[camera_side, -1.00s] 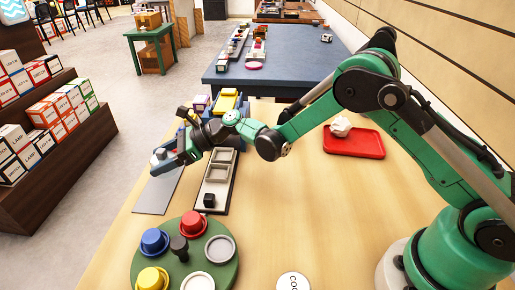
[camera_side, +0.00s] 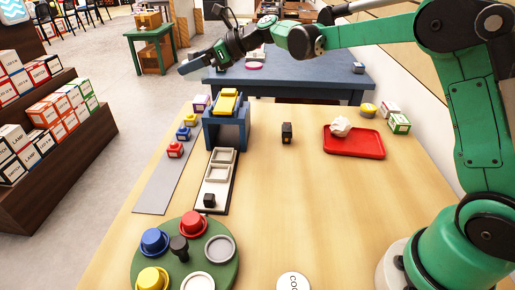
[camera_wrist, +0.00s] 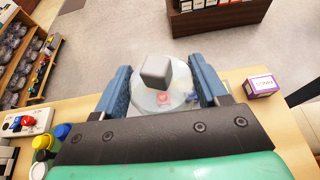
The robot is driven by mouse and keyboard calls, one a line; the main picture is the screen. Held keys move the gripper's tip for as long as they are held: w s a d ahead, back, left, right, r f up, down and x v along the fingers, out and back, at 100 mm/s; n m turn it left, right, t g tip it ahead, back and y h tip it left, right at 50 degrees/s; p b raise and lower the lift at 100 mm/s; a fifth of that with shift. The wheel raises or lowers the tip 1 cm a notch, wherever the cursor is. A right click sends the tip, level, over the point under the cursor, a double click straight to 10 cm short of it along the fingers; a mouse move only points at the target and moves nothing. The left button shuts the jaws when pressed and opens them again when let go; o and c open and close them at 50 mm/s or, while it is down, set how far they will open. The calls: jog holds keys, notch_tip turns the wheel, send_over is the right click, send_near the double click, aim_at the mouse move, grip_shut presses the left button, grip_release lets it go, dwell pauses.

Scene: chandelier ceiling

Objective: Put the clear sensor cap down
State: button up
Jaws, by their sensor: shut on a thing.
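The clear sensor cap (camera_wrist: 178,88) is a see-through dome with a grey knob on top, in the middle of the wrist view. My gripper (camera_wrist: 162,82) is shut on it, one blue-grey finger on each side. A small red patch shows through the dome. In the side view my gripper (camera_side: 193,65) is raised high at the upper left, well above the wooden table. The cap is hard to make out there. A red module (camera_side: 175,150), a blue one (camera_side: 183,134) and a yellow one (camera_side: 191,120) stand along a grey strip (camera_side: 152,196).
A blue stand (camera_side: 226,135) with a yellow top is beside the modules. A white-slotted tray (camera_side: 215,185), green turntable (camera_side: 228,272), black block (camera_side: 287,134) and red tray (camera_side: 354,146) are on the table. A purple-and-white box (camera_wrist: 262,86) is right of the cap. The table's front middle is mostly clear.

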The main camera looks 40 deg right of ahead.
jog(key=d+m+t+h, duration=0.3)
jog(key=d+m+h, duration=0.1)
jog(key=d, duration=1.2)
jog(key=m+h, duration=0.4)
jog(key=h, duration=0.1)
send_over(297, 115)
jog(key=shift+m+t, duration=0.3)
jog(key=shift+t, duration=0.1)
jog(key=f, duration=1.5)
jog(key=shift+d+f, duration=0.2)
jog(key=shift+f, duration=2.3)
jog(key=shift+f, duration=0.15)
jog(key=o, duration=1.2)
jog(key=shift+o, duration=0.2)
